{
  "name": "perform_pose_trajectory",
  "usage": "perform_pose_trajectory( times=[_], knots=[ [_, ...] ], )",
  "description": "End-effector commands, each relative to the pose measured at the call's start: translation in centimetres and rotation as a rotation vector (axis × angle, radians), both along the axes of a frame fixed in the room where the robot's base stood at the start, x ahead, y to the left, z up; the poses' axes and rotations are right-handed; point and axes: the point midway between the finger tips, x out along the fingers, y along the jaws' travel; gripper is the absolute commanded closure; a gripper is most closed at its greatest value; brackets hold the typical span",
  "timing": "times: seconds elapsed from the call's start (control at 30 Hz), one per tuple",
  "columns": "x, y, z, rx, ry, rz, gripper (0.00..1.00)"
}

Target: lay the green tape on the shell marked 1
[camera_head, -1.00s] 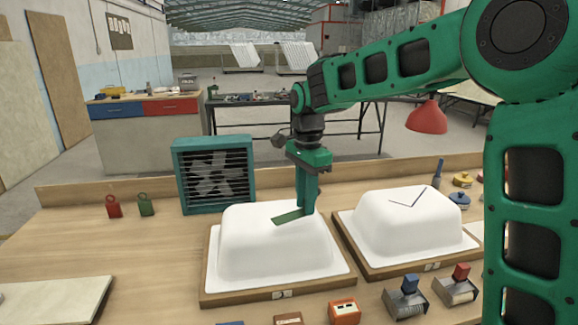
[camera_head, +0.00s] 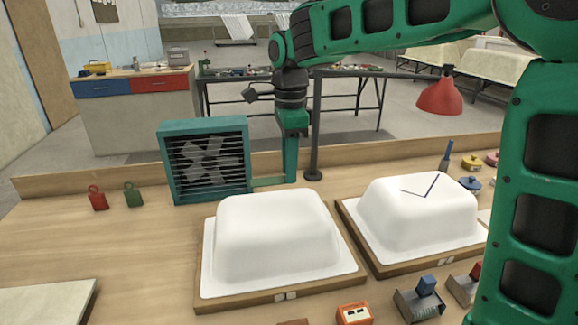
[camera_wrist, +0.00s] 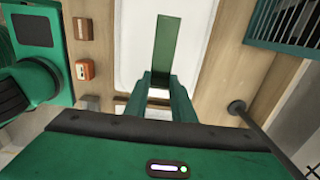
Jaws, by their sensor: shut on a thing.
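My gripper (camera_head: 290,180) is shut on one end of the green tape (camera_head: 268,181), a flat strip pointing left behind the near-left white shell. The tape also shows in the wrist view (camera_wrist: 167,45), sticking out from my fingers (camera_wrist: 160,82) with white shell surface behind it. The left shell (camera_head: 275,235) has a bare top and sits on a wooden base. The right shell (camera_head: 420,215) has a dark V-shaped line on top. Each base has a small front plate, left (camera_head: 286,296) and right (camera_head: 446,262); I cannot read their marks.
A teal fan (camera_head: 205,160) stands close left of the tape. A red lamp (camera_head: 439,98) and its dark post (camera_head: 314,130) are at right and behind. Red (camera_head: 97,199) and green (camera_head: 133,195) weights stand left. Several tape dispensers line the front, including an orange box (camera_head: 354,314).

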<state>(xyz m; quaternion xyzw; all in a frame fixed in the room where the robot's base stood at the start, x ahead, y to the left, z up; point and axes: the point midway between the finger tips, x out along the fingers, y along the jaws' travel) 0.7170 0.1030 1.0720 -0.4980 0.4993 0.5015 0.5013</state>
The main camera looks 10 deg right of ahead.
Motion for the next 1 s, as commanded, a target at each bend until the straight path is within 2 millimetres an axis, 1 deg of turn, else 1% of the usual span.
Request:
perform_pose_trajectory(
  times=[0.17, 0.7, 1.0],
  knots=[
    [0.0, 0.0, -1.0, 0.000, 0.001, 0.000, 0.93],
    [0.0, 0.0, -5.6, 0.000, 0.001, 0.000, 0.93],
    [0.0, 0.0, -7.2, 0.001, 0.000, 0.001, 0.93]
  ],
)
